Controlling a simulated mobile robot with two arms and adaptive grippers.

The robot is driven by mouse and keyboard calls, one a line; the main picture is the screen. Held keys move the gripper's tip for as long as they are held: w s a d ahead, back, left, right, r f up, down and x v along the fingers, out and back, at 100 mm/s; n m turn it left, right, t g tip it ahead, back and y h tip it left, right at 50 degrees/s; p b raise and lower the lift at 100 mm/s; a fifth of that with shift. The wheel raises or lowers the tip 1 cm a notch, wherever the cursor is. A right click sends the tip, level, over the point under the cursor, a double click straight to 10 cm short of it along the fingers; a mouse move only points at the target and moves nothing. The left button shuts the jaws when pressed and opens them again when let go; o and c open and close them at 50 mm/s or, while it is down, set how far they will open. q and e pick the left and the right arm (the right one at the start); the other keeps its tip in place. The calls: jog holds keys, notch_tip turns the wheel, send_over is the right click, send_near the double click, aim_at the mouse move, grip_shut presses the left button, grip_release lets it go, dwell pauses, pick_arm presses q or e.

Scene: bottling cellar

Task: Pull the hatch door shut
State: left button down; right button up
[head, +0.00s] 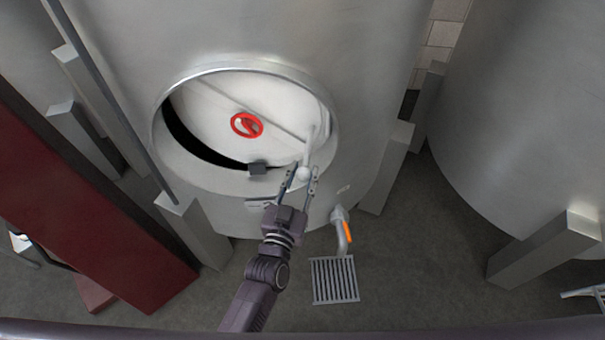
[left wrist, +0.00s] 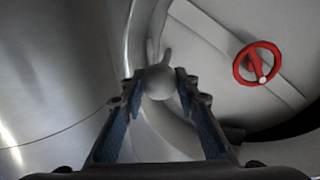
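The pale hatch door (head: 215,107) sits tilted in the round hatch opening (head: 163,150) of a steel tank, with a dark gap at its lower left. It has a red handwheel (head: 246,125), also in the left wrist view (left wrist: 257,63). A pale rod handle on the door's right side ends in a round knob (head: 304,173). My left gripper (head: 304,177) has its fingertips on either side of this knob, which fills the space between them in the left wrist view (left wrist: 160,82). Whether both fingers press on it is unclear. My right gripper is out of view.
Below are an outlet pipe with an orange lever (head: 347,231) and a floor grate (head: 334,280). Grey tank legs (head: 393,165) stand around. A dark red panel (head: 80,190) is at left, another tank (head: 530,110) at right.

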pick_arm(q)
jog(key=c, duration=1.5)
grip_release()
jog(key=shift+w+r, duration=0.1)
jog(key=shift+w, duration=0.1)
jog(key=v, duration=1.2)
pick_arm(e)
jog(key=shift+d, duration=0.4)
